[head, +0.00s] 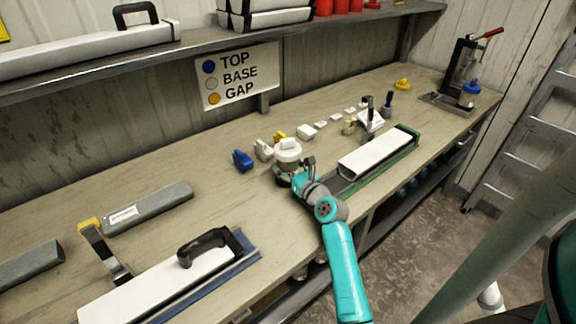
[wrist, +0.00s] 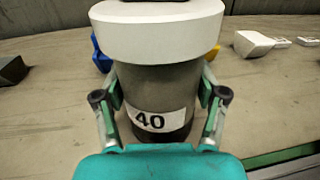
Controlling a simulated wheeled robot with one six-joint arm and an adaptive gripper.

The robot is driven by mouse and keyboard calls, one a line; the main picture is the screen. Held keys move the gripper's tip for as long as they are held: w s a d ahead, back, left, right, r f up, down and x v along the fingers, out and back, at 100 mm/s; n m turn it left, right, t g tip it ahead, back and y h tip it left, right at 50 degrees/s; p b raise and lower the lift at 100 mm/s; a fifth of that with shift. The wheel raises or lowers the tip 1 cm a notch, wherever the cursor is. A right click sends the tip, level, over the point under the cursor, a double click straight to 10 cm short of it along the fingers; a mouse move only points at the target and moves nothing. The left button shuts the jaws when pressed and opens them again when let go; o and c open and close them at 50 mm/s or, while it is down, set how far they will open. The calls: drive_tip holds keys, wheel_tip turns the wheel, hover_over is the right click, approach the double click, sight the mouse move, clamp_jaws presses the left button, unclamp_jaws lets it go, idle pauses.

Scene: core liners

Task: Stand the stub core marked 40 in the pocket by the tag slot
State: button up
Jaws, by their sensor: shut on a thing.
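The stub core marked 40 (wrist: 157,88) is a grey upright cylinder with a white label, seen close up in the wrist view. A wide white cap (wrist: 157,30) sits on top of it; the cap also shows in the head view (head: 287,148). My gripper (wrist: 162,103) is shut on the core, one finger on each side. In the head view my gripper (head: 294,180) is at the middle of the bench, and the core's lower part is mostly hidden. I cannot tell whether the core touches the bench. I cannot make out which pocket is by the tag slot.
Blue (head: 242,160), white (head: 263,150) and yellow (head: 280,136) pieces stand close behind the core. A white-topped green tray (head: 412,138) lies to the right. A black-handled white liner (head: 150,288) and a grey core (head: 148,207) lie left. Bare bench (head: 220,195) separates them.

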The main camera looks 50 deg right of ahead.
idle(0.3)
drive_tip(key=o, duration=1.8)
drive_tip(key=shift+f, duration=0.1)
drive_tip(key=shift+c, duration=0.2)
